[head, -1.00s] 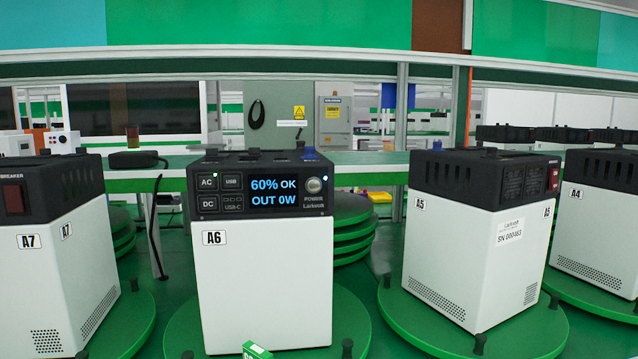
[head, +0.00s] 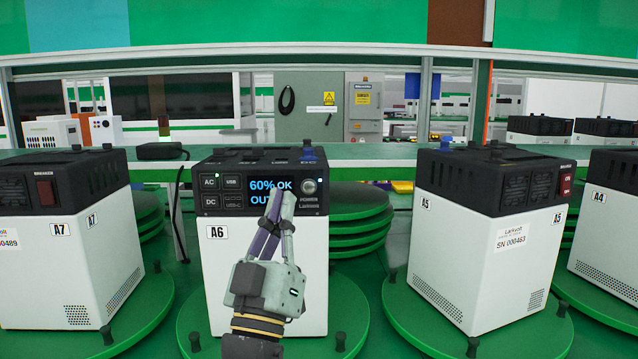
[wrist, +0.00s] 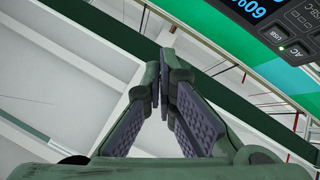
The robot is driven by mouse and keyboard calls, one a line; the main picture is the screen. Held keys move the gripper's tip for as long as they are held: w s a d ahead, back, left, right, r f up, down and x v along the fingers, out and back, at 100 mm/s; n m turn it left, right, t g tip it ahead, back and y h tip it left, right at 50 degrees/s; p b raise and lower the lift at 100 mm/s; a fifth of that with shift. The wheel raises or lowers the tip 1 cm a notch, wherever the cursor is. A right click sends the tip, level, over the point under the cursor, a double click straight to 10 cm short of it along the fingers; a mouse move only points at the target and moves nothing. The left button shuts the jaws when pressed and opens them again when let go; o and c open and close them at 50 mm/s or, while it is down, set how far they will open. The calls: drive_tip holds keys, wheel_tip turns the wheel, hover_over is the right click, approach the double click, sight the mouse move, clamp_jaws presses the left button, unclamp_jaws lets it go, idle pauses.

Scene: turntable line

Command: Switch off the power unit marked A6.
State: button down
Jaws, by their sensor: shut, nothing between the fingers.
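The power unit A6 (head: 222,285) is a white box with a black top, upright in the middle of the head view. Its lit display (head: 262,186) reads 60% OK, with the lower line partly covered by my fingers. A round silver power button (head: 309,187) sits right of the display, with a small white light beside it. My gripper (head: 284,194) is shut and empty, fingers pointing up in front of the panel, just left of the button; contact cannot be told. In the wrist view my fingertips (wrist: 166,62) meet, and part of the panel (wrist: 283,28) shows upside down at the upper right.
Unit A6 stands on a green turntable (head: 190,322) with dark pegs. Similar units A7 (head: 65,275), A5 (head: 450,265) and A4 (head: 610,250) stand on either side. A green shelf (head: 375,158) runs behind, and a black cable (head: 178,215) hangs left of A6.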

sight(309, 187)
drive_tip(key=d, duration=0.1)
drive_tip(key=h, duration=0.1)
drive_tip(key=d+g, duration=0.1)
drive_tip(key=shift+w+d+f+m+h, duration=0.2)
drive_tip(key=shift+d+f+m+h, duration=0.1)
drive_tip(key=shift+d+m, duration=0.1)
drive_tip(key=w+b, duration=0.1)
drive_tip(key=w, duration=0.7)
drive_tip(key=shift+w, duration=0.4)
idle(1.0)
drive_tip(key=shift+w+r+b, duration=0.1)
drive_tip(key=shift+w+b, duration=0.25)
drive_tip(key=shift+w, duration=0.1)
drive_tip(key=shift+w, duration=0.35)
idle(0.6)
drive_tip(key=shift+s, duration=0.8)
